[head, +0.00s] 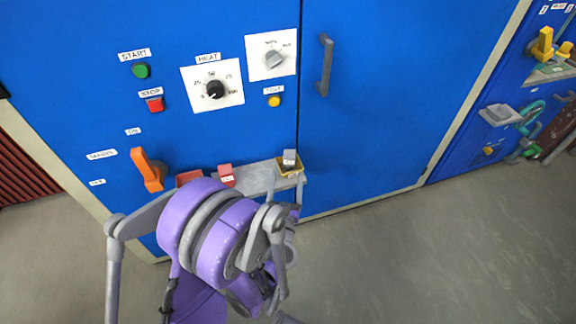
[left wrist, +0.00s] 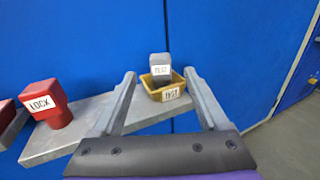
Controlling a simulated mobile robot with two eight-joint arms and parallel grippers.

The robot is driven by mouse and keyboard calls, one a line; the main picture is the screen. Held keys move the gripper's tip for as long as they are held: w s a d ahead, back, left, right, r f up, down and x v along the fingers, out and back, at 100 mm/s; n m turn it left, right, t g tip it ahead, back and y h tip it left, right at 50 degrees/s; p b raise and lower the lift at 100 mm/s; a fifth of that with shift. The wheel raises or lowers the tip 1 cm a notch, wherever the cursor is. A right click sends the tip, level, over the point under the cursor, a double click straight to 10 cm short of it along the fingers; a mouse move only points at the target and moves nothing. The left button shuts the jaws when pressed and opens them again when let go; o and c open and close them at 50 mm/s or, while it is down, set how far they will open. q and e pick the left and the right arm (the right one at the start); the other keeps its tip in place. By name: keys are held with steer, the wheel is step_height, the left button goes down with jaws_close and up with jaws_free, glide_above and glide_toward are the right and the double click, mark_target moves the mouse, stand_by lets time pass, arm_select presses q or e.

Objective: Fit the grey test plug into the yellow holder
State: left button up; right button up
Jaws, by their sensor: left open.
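The grey test plug (left wrist: 160,65) stands upright in the yellow holder (left wrist: 155,95), with its TEST label facing me. The holder is a small yellow tray with its own TEST label, at the right end of a grey shelf. In the head view the plug (head: 289,158) and the holder (head: 281,172) show just beyond my left gripper (head: 286,183). In the left wrist view my left gripper (left wrist: 163,82) is open, with one finger on each side of the holder. The plug's lower end is hidden inside the holder. My right gripper is not in view.
The grey shelf (left wrist: 65,142) also holds a red LOCK block (left wrist: 45,102), left of the gripper. Above it are an orange lever (head: 148,170), a black heat knob (head: 215,90) and START and STOP buttons. A door handle (head: 325,65) stands out at the right. The floor in front is clear.

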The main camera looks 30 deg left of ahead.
arm_select(q)
steer(key=s+d+r+m+g+h, duration=0.15)
steer(key=d+m+h, duration=0.45)
steer(key=m, duration=0.7)
steer(key=s+d+m+g+h, duration=0.2)
steer(key=d+m+h, duration=0.2)
steer(key=d+m, duration=0.65)
steer(key=s+a+f+m+g+y, duration=0.1)
steer(key=s+a+m+g, duration=0.2)
steer(key=s+m, duration=0.5)
steer(key=s+a+f+m+g, duration=0.2)
steer(key=s+m+g, duration=0.3)
steer(key=s+m, duration=0.4)
steer(key=shift+s+a+f+m+y, duration=0.3)
steer(key=shift+a+m+y, duration=0.15)
steer(key=shift+a, duration=0.15)
